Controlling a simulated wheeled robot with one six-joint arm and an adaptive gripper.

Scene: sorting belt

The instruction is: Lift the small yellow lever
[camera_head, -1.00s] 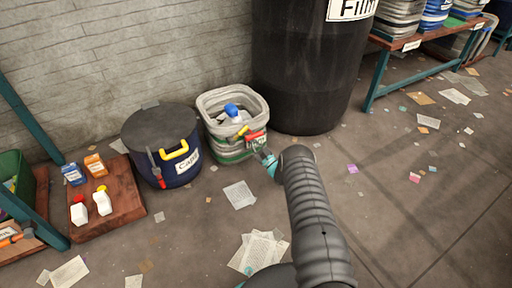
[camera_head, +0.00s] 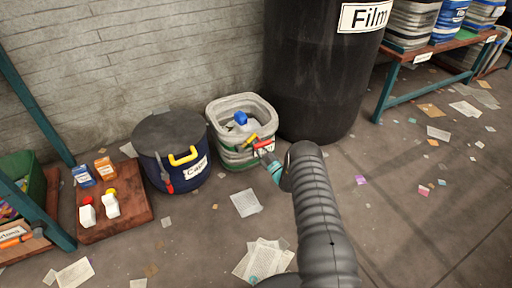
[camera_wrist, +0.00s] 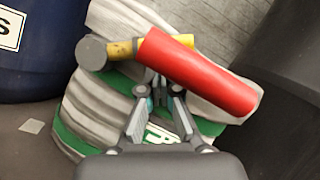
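The small yellow lever (camera_wrist: 124,49) shows in the wrist view as a short yellow bar between a grey round end and a thick red cylinder (camera_wrist: 200,75). In the head view the yellow piece (camera_head: 251,138) and red piece are small, at the front rim of the white-grey bin (camera_head: 222,106). My gripper (camera_wrist: 160,88) is right below the red cylinder in the wrist view. Its two fingers slant inward with a narrow gap, and the red cylinder overlaps their tips. Whether they touch or hold it, I cannot tell.
A tall black "Film" drum (camera_head: 318,90) stands behind at the right. A brown board (camera_head: 120,222) holds several bottles. Paper scraps litter the floor.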

